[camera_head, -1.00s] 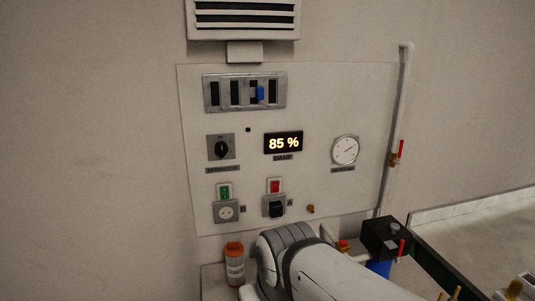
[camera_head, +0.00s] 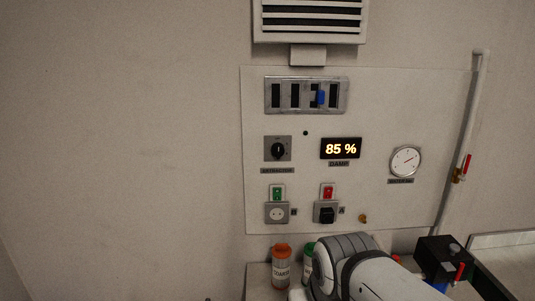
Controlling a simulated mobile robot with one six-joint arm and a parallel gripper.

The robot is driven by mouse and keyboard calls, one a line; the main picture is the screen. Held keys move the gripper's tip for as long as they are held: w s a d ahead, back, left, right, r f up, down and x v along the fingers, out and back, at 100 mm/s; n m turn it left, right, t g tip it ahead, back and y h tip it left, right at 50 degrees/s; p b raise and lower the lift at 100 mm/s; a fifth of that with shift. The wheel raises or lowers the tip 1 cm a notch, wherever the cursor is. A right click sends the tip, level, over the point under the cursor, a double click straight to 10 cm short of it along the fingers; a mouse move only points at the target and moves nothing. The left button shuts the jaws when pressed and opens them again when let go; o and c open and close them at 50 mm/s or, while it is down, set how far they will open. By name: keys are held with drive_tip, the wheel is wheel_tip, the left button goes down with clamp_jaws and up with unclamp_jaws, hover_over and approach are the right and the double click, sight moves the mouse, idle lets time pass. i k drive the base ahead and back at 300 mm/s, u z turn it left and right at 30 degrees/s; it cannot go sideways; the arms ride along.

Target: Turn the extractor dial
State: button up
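The extractor dial (camera_head: 278,149) is a black round knob on a square grey plate, with a dark label below it that is too blurred to read surely. It sits on the left side of the pale wall panel (camera_head: 375,116), left of a lit display (camera_head: 341,149) reading 85 %, labelled DAMP. A light pointer mark on the knob seems to stand upright. A small dark green dot (camera_head: 305,133) is up and right of the dial. Only a white and grey part of my arm shows at the bottom; my gripper is out of view. Nothing touches the dial.
Above the dial is a slotted plate with a blue slider (camera_head: 320,97), under a vent (camera_head: 311,20). An orange-capped jar (camera_head: 281,267) stands below. The wall left is clear.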

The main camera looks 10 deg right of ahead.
sight(278, 149)
drive_tip(key=z, duration=0.15)
drive_tip(key=k, duration=0.5)
drive_tip(key=u, duration=2)
drive_tip(key=k, duration=1)
drive_tip(key=z, duration=1.75)
drive_tip(key=i, duration=1)
drive_tip(key=u, duration=0.05)
